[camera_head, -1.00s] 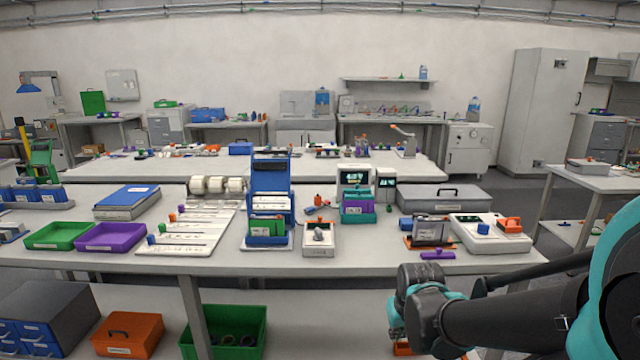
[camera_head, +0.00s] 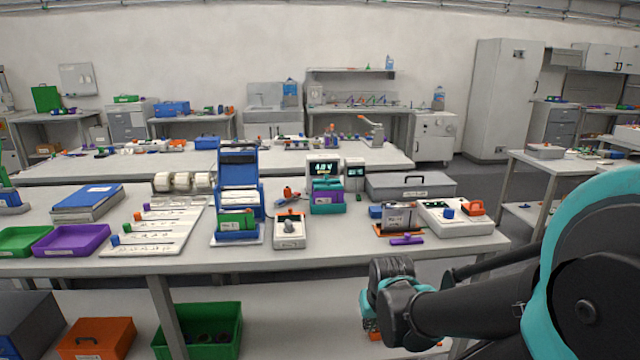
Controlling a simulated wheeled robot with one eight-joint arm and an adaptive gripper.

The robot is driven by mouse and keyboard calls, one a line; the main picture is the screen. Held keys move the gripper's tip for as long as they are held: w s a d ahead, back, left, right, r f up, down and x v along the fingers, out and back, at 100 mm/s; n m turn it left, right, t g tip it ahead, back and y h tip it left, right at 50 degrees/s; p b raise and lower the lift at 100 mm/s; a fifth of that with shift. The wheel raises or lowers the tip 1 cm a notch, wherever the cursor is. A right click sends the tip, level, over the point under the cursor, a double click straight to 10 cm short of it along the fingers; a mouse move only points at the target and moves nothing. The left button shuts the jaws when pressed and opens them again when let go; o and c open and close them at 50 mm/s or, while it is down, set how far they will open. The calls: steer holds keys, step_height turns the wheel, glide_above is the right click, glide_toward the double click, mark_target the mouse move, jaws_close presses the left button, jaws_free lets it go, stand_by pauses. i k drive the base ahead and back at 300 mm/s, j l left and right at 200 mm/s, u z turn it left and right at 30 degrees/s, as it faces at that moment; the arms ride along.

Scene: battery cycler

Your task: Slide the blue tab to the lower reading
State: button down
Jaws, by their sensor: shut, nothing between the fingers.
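A white slider board (camera_head: 160,235) lies on the near bench at left, with several slotted rows. The blue tab (camera_head: 115,240) sits at the left end of its nearest row. Above it are a green tab (camera_head: 127,228), an orange tab (camera_head: 138,216) and a purple tab (camera_head: 146,207), each at the left end of its row. Scale marks are too small to read. My gripper (camera_head: 384,298) is shut and empty in front of the bench's front edge, far right of the board. Its fingertips are hard to make out.
A purple tray (camera_head: 72,240) stands left of the board, and a blue card holder (camera_head: 238,232) stands right of it. A grey knob box (camera_head: 289,231), a lit display (camera_head: 323,167) and a white box with a blue knob (camera_head: 455,222) stand further right. The bench front strip is mostly clear.

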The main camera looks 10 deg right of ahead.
mark_target(115, 241)
steer(key=i+j+u, duration=0.2)
steer(key=u, duration=0.2)
steer(key=i+j+u, duration=0.1)
steer(key=i+u, duration=0.4)
steer(key=u, duration=0.25)
steer(key=i+u, duration=0.35)
steer(key=k+j, duration=0.05)
steer(key=k, duration=0.05)
